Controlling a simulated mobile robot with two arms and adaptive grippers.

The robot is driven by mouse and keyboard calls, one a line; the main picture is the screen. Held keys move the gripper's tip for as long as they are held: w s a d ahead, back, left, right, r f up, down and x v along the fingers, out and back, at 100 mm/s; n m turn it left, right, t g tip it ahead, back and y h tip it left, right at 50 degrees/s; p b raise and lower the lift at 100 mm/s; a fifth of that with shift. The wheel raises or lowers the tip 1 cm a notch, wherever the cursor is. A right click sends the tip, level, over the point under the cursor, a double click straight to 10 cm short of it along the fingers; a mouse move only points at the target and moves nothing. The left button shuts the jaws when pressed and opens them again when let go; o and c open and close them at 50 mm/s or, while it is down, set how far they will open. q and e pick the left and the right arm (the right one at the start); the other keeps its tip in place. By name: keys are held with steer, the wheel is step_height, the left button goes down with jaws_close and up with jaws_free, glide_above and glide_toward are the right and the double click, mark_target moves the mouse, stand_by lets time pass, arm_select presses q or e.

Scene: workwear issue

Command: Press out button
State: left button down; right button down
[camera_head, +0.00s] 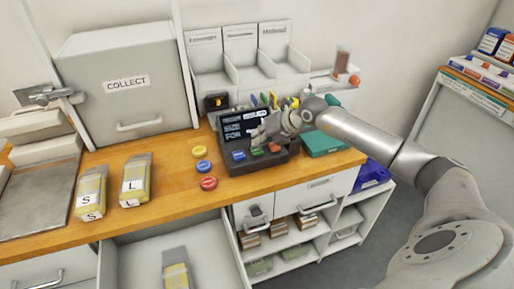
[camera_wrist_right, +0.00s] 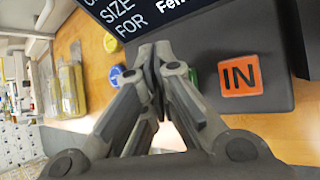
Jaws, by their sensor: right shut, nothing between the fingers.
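A dark console (camera_head: 262,162) with a screen (camera_head: 240,124) stands on the wooden counter. Its sloped front has a blue button (camera_head: 238,155), a green button (camera_head: 257,152) and an orange-red button (camera_head: 275,148). In the right wrist view the orange button (camera_wrist_right: 240,75) reads IN. The green button (camera_wrist_right: 194,77) is mostly hidden behind a finger there, and no OUT label is readable. My right gripper (camera_head: 260,134) is shut and empty, its fingertips (camera_wrist_right: 158,58) over the console between screen and buttons. Contact cannot be told. My left gripper is not in view.
Loose yellow, blue and red discs (camera_head: 208,183) lie left of the console. Bagged yellow garments (camera_head: 135,180) lie further left, before the COLLECT box (camera_head: 127,85). A teal box (camera_head: 322,143) sits right of the console. An open drawer (camera_head: 135,250) juts out below.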

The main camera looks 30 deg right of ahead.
steer(key=shift+r, duration=0.15)
steer(key=shift+r+p, duration=1.6)
steer(key=shift+r, duration=0.95)
steer(key=shift+f, duration=0.1)
